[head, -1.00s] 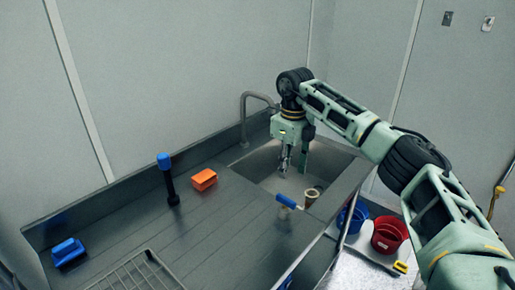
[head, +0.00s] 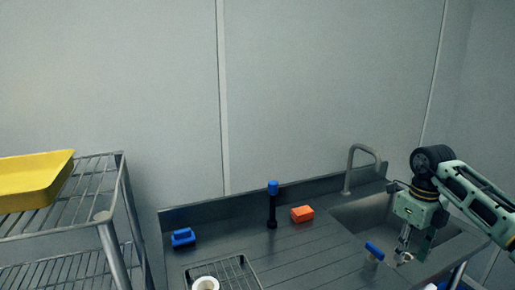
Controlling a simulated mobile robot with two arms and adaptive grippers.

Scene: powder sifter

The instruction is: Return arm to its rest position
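My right arm comes in from the right edge. Its pale green gripper (head: 402,252) points down over the near left part of the sink basin (head: 370,214). The fingers are small and partly overlapped, so I cannot tell whether they are open or shut. A small beige-rimmed object (head: 405,257) shows right by the fingertips; I cannot tell whether they touch it. My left gripper is not in view.
A blue-handled tool (head: 374,250) stands left of the gripper. An orange block (head: 302,214), a black brush with blue top (head: 272,205) and a blue brush (head: 183,237) are on the counter. A wire rack (head: 240,270) is in front. A shelf holds a yellow tray (head: 35,180).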

